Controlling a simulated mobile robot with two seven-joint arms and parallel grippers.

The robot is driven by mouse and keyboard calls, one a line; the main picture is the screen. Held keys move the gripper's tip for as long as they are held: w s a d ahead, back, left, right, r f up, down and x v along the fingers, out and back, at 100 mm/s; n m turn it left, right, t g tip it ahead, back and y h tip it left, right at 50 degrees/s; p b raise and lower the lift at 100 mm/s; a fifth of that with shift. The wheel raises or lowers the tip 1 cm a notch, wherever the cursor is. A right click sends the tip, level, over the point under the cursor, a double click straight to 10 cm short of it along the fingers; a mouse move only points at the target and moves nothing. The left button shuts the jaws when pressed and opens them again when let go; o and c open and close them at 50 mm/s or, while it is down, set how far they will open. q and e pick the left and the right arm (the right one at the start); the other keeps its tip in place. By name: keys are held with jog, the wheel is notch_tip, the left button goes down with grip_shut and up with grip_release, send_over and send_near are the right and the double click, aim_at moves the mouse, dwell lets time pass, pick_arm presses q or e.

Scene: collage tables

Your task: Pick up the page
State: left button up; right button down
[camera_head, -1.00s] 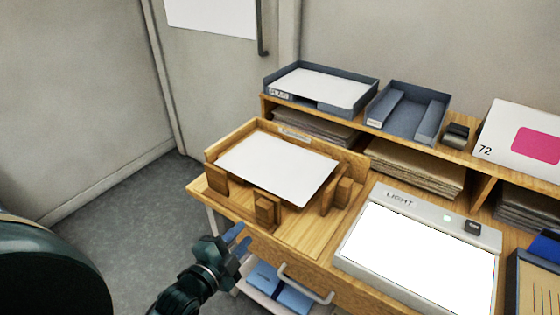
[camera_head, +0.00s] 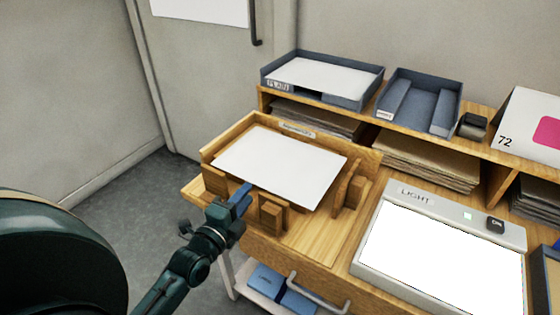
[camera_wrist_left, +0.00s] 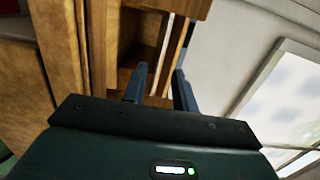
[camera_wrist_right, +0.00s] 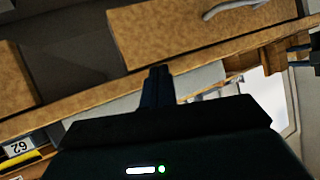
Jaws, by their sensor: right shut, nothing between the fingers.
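The white page (camera_head: 283,165) lies flat on raised wooden blocks in a wooden tray (camera_head: 221,145) at the left end of the desk. My left gripper (camera_head: 238,196) is at the tray's front edge, close to the page's near left edge and between two front blocks. In the left wrist view its two fingers (camera_wrist_left: 159,88) stand apart with a gap between them, facing wooden parts. I cannot tell from this view whether they touch the page. My right gripper (camera_wrist_right: 158,76) shows only in the right wrist view, its fingers together and empty.
A lit light panel (camera_head: 440,248) lies to the right of the wooden tray. On the shelf behind stand a blue-grey tray (camera_head: 367,97) with white sheets and a second, empty one (camera_head: 447,118). A drawer handle (camera_head: 318,293) juts out below the desktop.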

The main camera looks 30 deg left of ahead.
aim_at(255, 180)
pick_arm(q)
jog(key=w, duration=0.6)
jog(key=shift+w+a, duration=0.2)
jog(key=shift+a, duration=0.2)
grip_shut()
